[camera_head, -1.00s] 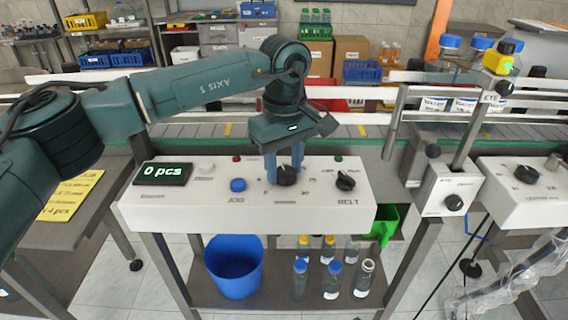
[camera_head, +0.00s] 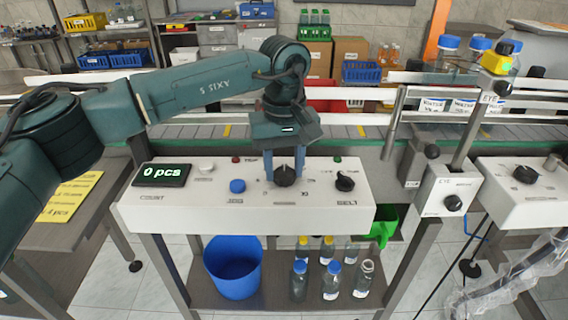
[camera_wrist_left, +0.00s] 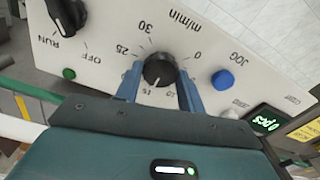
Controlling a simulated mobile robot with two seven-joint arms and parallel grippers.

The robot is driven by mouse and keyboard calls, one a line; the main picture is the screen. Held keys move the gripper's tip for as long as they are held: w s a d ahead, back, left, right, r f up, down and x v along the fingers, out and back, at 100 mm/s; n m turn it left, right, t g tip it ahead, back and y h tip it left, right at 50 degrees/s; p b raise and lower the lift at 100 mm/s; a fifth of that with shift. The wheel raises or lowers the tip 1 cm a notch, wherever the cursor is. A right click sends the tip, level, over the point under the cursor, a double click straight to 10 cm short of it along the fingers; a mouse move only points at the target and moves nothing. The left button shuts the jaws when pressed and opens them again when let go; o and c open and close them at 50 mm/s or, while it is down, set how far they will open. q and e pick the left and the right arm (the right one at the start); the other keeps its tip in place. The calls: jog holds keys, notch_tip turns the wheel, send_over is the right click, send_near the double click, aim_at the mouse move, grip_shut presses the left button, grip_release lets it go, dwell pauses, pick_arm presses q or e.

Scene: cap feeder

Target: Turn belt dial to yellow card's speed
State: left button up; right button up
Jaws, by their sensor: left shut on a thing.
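The black belt dial (camera_head: 285,175) sits in the middle of the white control panel (camera_head: 330,215). My left gripper (camera_head: 285,170) reaches down from above and is shut on the dial, with a blue finger on either side. In the left wrist view the dial (camera_wrist_left: 160,70) sits between the fingers, ringed by numbers in m/min including 0, 25 and 30. A light mark on the dial faces the palm side, near 15. The yellow card (camera_head: 70,197) lies on the left table; its last line reads 4 pcs, and the rest is too small to read. My right gripper is not in view.
A blue JOG button (camera_head: 237,186) and the OFF/RUN knob (camera_head: 345,181) flank the dial. The display (camera_head: 162,174) reads 0 pcs. The conveyor (camera_head: 220,131) runs behind the panel. A blue bucket (camera_head: 234,267) and several bottles stand on the shelf below.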

aim_at(284, 171)
pick_arm(q)
jog(key=shift+r, duration=0.1)
jog(key=o, duration=1)
notch_tip(284, 171, up, 13)
jog(key=shift+r, duration=0.1)
